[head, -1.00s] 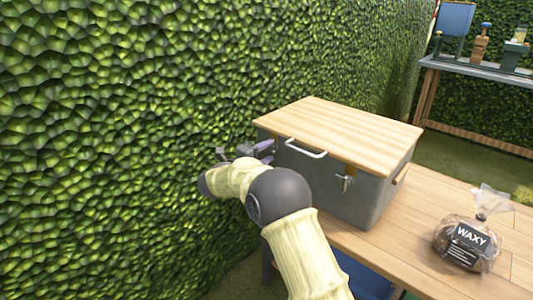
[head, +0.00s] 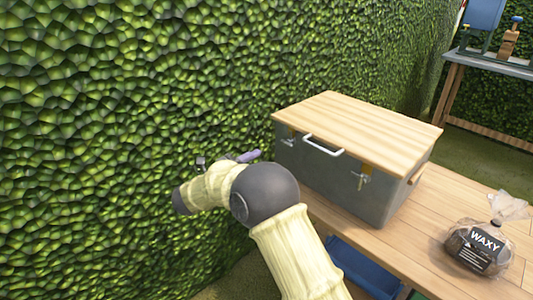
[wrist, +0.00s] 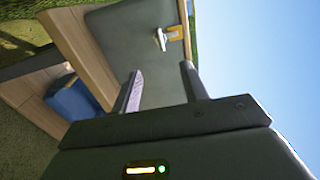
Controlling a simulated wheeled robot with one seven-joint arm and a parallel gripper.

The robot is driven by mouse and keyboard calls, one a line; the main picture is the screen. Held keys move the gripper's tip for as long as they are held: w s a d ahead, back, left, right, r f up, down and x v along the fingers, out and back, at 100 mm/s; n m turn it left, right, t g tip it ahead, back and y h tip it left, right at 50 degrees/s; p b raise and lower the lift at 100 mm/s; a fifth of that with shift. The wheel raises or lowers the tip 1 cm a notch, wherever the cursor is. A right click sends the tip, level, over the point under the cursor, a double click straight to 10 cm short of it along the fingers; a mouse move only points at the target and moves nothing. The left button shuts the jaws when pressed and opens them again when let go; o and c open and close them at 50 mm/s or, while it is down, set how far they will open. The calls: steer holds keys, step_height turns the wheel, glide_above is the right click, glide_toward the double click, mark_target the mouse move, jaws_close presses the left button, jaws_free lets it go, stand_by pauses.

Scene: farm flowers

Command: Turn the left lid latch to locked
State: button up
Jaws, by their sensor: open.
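A grey box (head: 325,180) with a pale wooden lid (head: 355,125) stands on the wooden table. Its left latch (head: 288,137) is small, under the lid's edge near the left corner. A white handle (head: 323,146) and the right latch (head: 361,179) are on the same face. My gripper (head: 226,160) is open and empty, left of the box and apart from it. In the wrist view, the gripper (wrist: 164,88) faces the grey box front. A silver latch with a yellowish plate (wrist: 162,38), apparently the left one, lies beyond the fingertips. Its exact turn is too small to tell.
A hedge wall (head: 130,90) runs close on the left. A bag labelled WAXY (head: 482,240) sits on the table (head: 408,238) right of the box. A blue bin (head: 362,270) is under the table. Another table (head: 500,64) stands far right.

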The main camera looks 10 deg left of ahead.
steer(key=v, duration=0.4)
steer(key=shift+s+a, duration=0.1)
steer(key=w+d+r+n+t+y, duration=0.2)
steer(key=w+d+r+n+y, duration=0.1)
steer(key=w+d+n+y, duration=0.3)
steer(key=d+n+g+y, duration=0.2)
steer(key=d+n+y, duration=0.3)
steer(key=n, duration=0.4)
steer(key=s+d+f+n+g, duration=0.4)
steer(key=s+d, duration=0.3)
steer(key=s, duration=0.2)
steer(key=s+d+f+n+g, duration=0.35)
steer(key=s+d, duration=0.35)
steer(key=s, duration=0.3)
steer(key=s+d+f+n+g, duration=0.3)
steer(key=s+d+f+g, duration=0.1)
steer(key=s+d, duration=0.4)
steer(key=w+p+v, duration=0.3)
steer(key=p+v, duration=1.5)
steer(key=p, duration=0.1)
steer(key=w+a+r+p+v, duration=0.1)
steer(key=w+p+v, duration=0.3)
steer(key=p+v, duration=1.5)
steer(key=shift+r+p, duration=0.35)
